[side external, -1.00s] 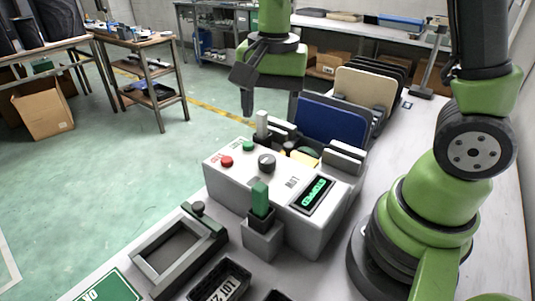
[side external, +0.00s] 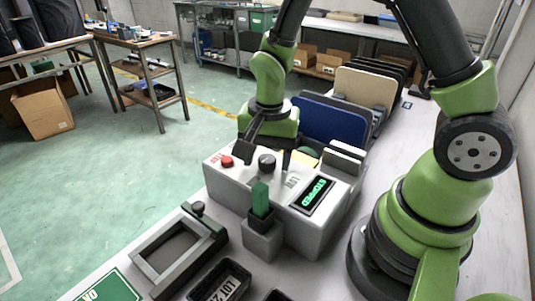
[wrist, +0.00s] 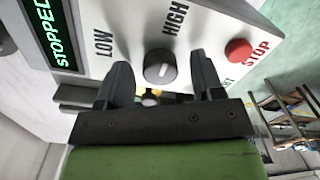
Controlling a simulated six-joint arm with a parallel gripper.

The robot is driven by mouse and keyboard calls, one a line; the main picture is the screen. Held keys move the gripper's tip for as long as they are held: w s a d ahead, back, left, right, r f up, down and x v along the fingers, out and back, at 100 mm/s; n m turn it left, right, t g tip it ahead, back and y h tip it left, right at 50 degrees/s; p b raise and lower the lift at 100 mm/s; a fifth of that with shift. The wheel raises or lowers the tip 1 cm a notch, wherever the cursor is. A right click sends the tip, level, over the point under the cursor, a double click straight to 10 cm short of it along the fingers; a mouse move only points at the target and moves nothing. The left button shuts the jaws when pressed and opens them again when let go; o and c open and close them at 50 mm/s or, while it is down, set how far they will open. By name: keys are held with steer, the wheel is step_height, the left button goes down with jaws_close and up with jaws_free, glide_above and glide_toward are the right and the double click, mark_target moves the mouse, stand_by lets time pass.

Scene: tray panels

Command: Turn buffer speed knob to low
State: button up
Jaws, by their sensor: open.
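The black speed knob (side external: 267,162) is on the white control box (side external: 228,179). It also shows in the wrist view (wrist: 160,67), with a short white mark on its face. The LOW label (wrist: 103,42) is to its left and the HIGH label (wrist: 175,18) is above it, slightly right. I cannot tell exactly where the mark points. My gripper (wrist: 160,72) is open, with one finger on each side of the knob and gaps between. In the side view my gripper (side external: 265,155) is low over the box's back edge. The display (wrist: 56,33) reads STOPPED.
The red stop button (wrist: 239,51) is close to my right finger in the wrist view. A green rocker-like block (side external: 261,199) stands in front of the box.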

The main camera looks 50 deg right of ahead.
steer(key=c, duration=0.9)
steer(key=shift+n, duration=0.4)
steer(key=n, duration=0.3)
steer(key=shift+n, duration=0.3)
steer(key=n, duration=0.4)
steer(key=shift+n, duration=0.3)
steer(key=n, duration=0.8)
steer(key=shift+w+n+g, duration=0.1)
steer(key=shift+n+g, duration=0.2)
steer(key=shift+n, duration=0.1)
steer(key=o, duration=0.9)
